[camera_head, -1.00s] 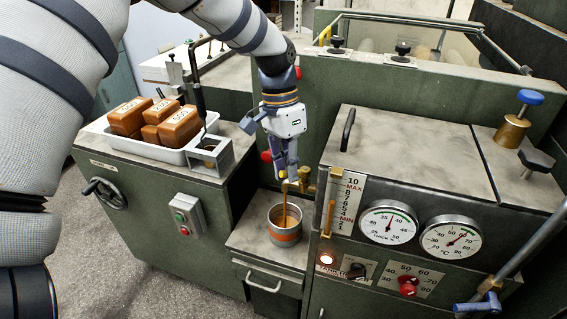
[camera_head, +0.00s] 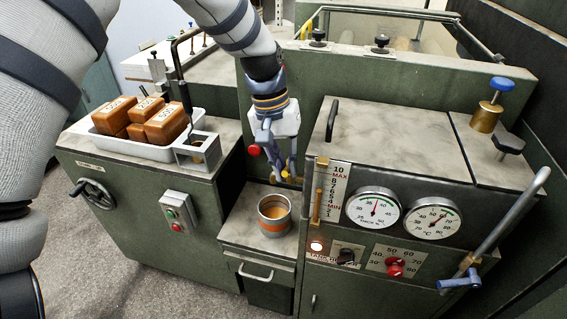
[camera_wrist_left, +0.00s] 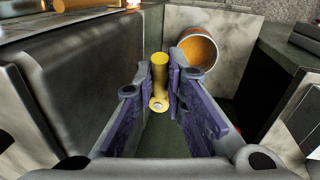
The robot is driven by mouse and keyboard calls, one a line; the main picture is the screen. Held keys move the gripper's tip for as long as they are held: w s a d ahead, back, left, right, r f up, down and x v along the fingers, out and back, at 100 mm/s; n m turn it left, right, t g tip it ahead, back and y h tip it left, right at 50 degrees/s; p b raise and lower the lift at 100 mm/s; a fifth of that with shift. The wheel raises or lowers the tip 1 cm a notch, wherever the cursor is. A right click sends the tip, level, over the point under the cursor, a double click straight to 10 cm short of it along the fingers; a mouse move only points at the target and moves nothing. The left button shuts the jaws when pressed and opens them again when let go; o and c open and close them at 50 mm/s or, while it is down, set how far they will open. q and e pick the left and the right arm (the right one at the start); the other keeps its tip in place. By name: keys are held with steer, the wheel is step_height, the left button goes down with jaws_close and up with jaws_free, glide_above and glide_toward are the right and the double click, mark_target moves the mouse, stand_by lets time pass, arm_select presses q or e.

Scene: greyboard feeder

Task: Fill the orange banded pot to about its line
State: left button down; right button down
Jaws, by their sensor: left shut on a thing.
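The steel pot with an orange band (camera_head: 274,226) stands upright on the low shelf between the two green cabinets. Brown liquid (camera_head: 273,210) shows inside it; I cannot tell its level against a line. The pot also shows at the top right of the left wrist view (camera_wrist_left: 214,45). My left gripper (camera_head: 287,174) is above and just behind the pot. In the left wrist view its purple fingers (camera_wrist_left: 160,97) are shut on a brass tap handle (camera_wrist_left: 159,72). The tap is mostly hidden by the gripper in the head view. No stream falls into the pot. My right gripper is not in view.
A white tray (camera_head: 108,143) of brown blocks (camera_head: 166,124) stands on the left cabinet. The tank cabinet with two dials (camera_head: 373,208) and a level scale (camera_head: 329,200) is close on the right. A blue-ended lever (camera_head: 458,283) juts out at far right.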

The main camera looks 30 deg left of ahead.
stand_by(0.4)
arm_select(q)
steer(key=c, duration=1.6)
jaws_free()
steer(key=shift+c, duration=0.2)
step_height(320, 180, up, 12)
steer(key=a, duration=0.2)
steer(key=shift+s, duration=0.35)
